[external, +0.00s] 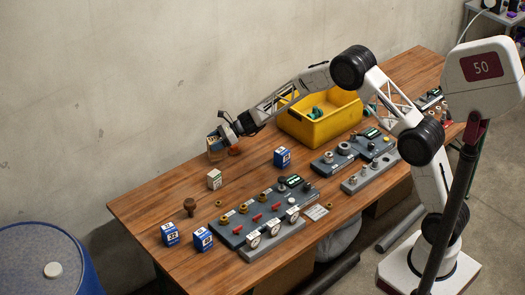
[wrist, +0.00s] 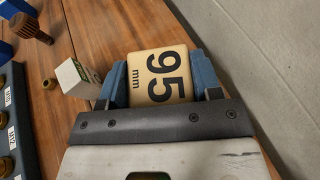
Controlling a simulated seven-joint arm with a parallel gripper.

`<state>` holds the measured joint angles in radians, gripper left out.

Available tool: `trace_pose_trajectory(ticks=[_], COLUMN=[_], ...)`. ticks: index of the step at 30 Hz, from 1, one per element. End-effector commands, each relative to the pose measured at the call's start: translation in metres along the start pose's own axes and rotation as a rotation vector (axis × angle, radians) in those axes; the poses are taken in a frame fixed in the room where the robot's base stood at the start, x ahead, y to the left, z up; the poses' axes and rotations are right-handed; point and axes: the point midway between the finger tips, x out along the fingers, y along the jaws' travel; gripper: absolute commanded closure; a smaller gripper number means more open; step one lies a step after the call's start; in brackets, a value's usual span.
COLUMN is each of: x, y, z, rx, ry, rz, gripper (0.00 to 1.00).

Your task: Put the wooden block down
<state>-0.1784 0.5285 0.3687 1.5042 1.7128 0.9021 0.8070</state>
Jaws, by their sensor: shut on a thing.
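The wooden block (wrist: 158,77) is tan and marked "95 mm" in the wrist view. My gripper (wrist: 160,88) is shut on it, with a blue-grey finger on each side. In the external view my gripper (external: 220,138) is over the far left part of the wooden table (external: 150,205), near its back edge. The block (external: 214,146) shows there as a small tan patch at the fingertips. I cannot tell whether its underside touches the table.
A white-and-green box (external: 214,180) stands close by, with a blue box (external: 282,157) to the right. A brown knobbed piece (external: 190,206) and two blue boxes (external: 170,234) are nearer the left end. Panels with fittings (external: 262,215) and a yellow bin (external: 320,120) take up other table space.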

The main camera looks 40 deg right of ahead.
Motion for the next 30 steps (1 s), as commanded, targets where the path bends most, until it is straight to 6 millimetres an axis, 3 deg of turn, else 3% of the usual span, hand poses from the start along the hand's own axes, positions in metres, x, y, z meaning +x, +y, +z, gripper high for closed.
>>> trace_pose_trajectory(ticks=[7, 21, 22, 27, 30], x=[0.009, 0.011, 0.011, 0.011, 0.011], y=[0.000, 0.000, 0.000, 0.000, 0.000], z=[-0.021, -0.026, -0.026, -0.026, -0.026], rx=[0.000, 0.001, 0.001, 0.001, 0.001], ry=[0.000, 0.000, 0.000, 0.000, 0.000], rz=[0.000, 0.000, 0.000, 0.000, 0.000], gripper=[0.69, 0.69, 0.40, 0.16, 0.16])
